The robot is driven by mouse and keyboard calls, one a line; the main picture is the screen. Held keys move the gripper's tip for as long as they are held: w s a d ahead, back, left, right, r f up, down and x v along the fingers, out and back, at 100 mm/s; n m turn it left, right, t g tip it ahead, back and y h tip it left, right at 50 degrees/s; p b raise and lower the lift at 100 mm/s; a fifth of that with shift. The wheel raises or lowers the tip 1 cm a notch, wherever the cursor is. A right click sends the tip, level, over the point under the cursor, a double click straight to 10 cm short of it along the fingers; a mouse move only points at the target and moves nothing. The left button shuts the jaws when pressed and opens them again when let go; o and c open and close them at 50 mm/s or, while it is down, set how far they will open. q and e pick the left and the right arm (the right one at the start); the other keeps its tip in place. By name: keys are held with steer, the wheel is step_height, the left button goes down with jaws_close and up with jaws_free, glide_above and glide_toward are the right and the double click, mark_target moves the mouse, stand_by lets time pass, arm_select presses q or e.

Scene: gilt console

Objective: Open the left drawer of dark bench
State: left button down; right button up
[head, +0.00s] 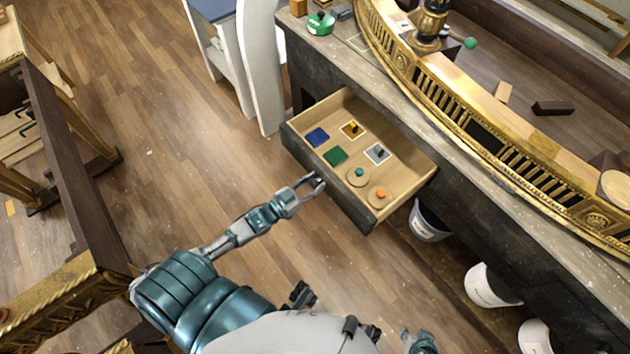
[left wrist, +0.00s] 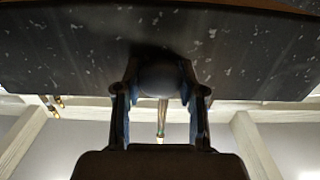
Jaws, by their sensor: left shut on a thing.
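The dark bench (head: 334,67) runs along the right of the head view. Its left drawer (head: 328,184) is pulled well out, and its pale wooden inside shows. The drawer holds coloured squares and small knobbed pieces. My left gripper (head: 316,184) is at the middle of the drawer's dark front. In the left wrist view, its two fingers sit on either side of a dark round knob (left wrist: 160,80) on the speckled drawer front (left wrist: 70,50). The gripper is shut on this knob.
A gilt railing (head: 455,110) curves along the bench top. White buckets (head: 488,286) stand below the bench, right of the drawer. A white stand (head: 258,70) is behind the drawer. A dark wooden frame (head: 75,170) stands at left. The floor (head: 190,140) between is clear.

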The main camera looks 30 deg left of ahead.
arm_select(q)
steer(key=shift+f, duration=0.15)
steer(key=c, duration=0.7)
jaws_free()
steer(key=v, duration=1.2)
steer(key=shift+a, duration=0.1)
steer(key=shift+w, duration=0.1)
